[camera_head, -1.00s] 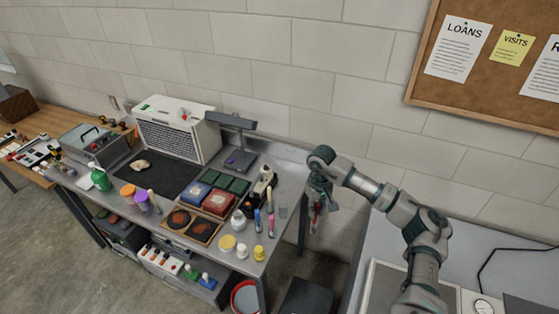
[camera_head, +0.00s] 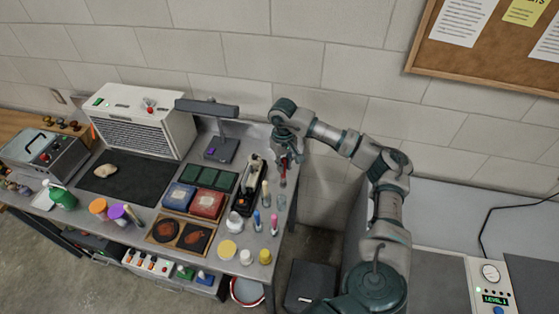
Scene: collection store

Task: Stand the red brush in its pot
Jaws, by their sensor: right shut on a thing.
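My right gripper (camera_head: 288,152) is shut on the red brush (camera_head: 284,174) and holds it roughly upright, above the right end of the steel bench. The brush hangs below the fingers. A small greyish pot (camera_head: 281,201) stands on the bench just below the brush and looks empty. Whether the brush tip touches the pot is too small to tell. Beside it stand a tan-handled brush (camera_head: 265,192), a blue one (camera_head: 256,220) and a pink one (camera_head: 274,222). My left gripper is out of view.
A black device (camera_head: 251,183), a white round jar (camera_head: 235,222) and yellow-lidded jars (camera_head: 227,250) crowd the bench near the pot. A lamp stand (camera_head: 208,110) rises behind. The bench's right edge is close to the pot, with a gap beyond.

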